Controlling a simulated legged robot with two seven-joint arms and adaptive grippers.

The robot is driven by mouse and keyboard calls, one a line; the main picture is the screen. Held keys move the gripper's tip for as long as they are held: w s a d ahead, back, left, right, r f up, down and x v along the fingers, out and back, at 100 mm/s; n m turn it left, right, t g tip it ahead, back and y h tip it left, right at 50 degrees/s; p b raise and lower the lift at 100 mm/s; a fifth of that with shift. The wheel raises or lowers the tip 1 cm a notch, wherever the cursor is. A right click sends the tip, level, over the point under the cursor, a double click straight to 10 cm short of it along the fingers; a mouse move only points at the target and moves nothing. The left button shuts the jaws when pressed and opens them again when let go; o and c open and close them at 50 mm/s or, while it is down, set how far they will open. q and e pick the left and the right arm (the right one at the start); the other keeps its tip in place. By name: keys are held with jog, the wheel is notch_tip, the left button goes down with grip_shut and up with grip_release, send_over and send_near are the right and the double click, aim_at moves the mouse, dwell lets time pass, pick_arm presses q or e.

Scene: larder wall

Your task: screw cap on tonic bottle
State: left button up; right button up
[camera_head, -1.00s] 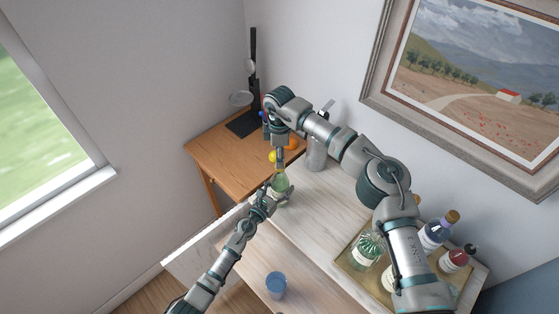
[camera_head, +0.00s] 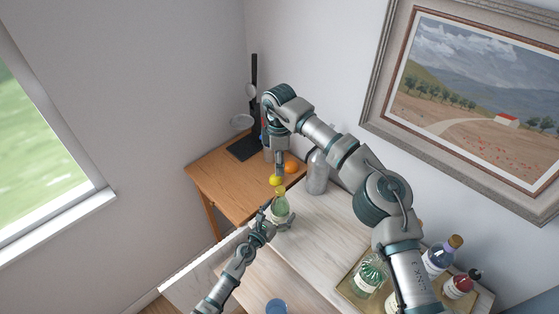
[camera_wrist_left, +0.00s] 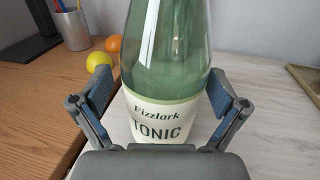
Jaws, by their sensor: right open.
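The green tonic bottle (camera_head: 280,208) stands upright on the pale counter. Its "Fizzlark Tonic" label shows in the left wrist view (camera_wrist_left: 160,120), where its top is out of frame.
A lemon (camera_head: 275,180) and an orange (camera_head: 292,167) lie on the wooden table (camera_head: 225,177) behind. A grey canister (camera_head: 317,172) stands right of the bottle. A tray (camera_head: 350,291) with several bottles is at right. A blue glass (camera_head: 276,306) is in front.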

pick_arm(q)
jog(key=v, duration=1.2)
jog(key=shift+a, duration=0.15)
jog(key=shift+f, duration=0.2)
